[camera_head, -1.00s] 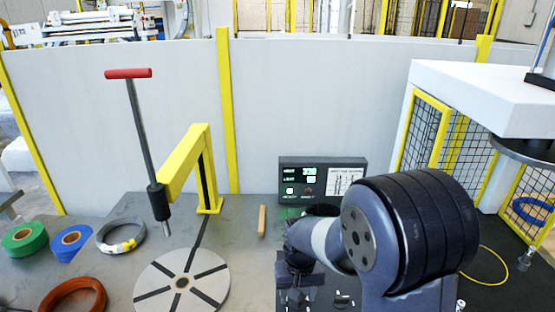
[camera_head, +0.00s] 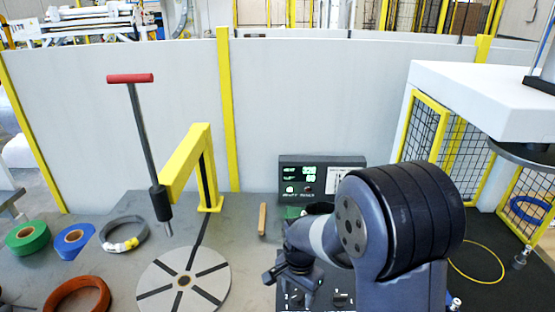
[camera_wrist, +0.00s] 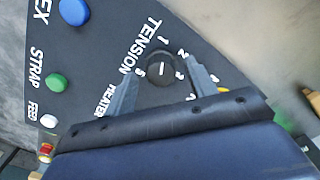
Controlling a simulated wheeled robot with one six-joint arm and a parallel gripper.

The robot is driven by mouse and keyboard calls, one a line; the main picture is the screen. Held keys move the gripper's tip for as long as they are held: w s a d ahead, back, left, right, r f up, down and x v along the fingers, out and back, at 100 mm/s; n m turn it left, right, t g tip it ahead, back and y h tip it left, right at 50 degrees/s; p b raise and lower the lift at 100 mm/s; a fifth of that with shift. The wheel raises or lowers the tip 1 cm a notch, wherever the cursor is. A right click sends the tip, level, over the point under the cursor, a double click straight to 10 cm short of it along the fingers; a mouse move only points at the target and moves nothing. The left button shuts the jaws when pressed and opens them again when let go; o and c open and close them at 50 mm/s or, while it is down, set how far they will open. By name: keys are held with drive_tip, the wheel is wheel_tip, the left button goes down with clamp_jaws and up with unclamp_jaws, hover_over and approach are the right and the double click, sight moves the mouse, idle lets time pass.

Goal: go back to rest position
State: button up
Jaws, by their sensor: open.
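My gripper (camera_head: 292,274) hangs over the dark control panel (camera_head: 343,299) at the front of the table, partly hidden by my arm. In the wrist view my gripper (camera_wrist: 165,84) is open and empty. Its two fingers lie to either side of the black TENSION knob (camera_wrist: 161,69). I cannot tell how far above the panel they are. A blue button (camera_wrist: 74,11) and a green button (camera_wrist: 56,82) show at the left of that view.
A display box (camera_head: 322,167) stands behind my arm. A yellow post (camera_head: 206,160) with a red-handled rod (camera_head: 140,130) stands by the slotted disc (camera_head: 180,286). Green tape (camera_head: 27,238), blue tape (camera_head: 72,241), a grey coil (camera_head: 110,243) and an orange coil (camera_head: 75,296) lie left.

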wheel_tip(320, 180, up, 10)
drive_tip(key=shift+r+b, duration=0.25)
drive_tip(key=shift+b, duration=0.05)
drive_tip(key=shift+r, duration=0.15)
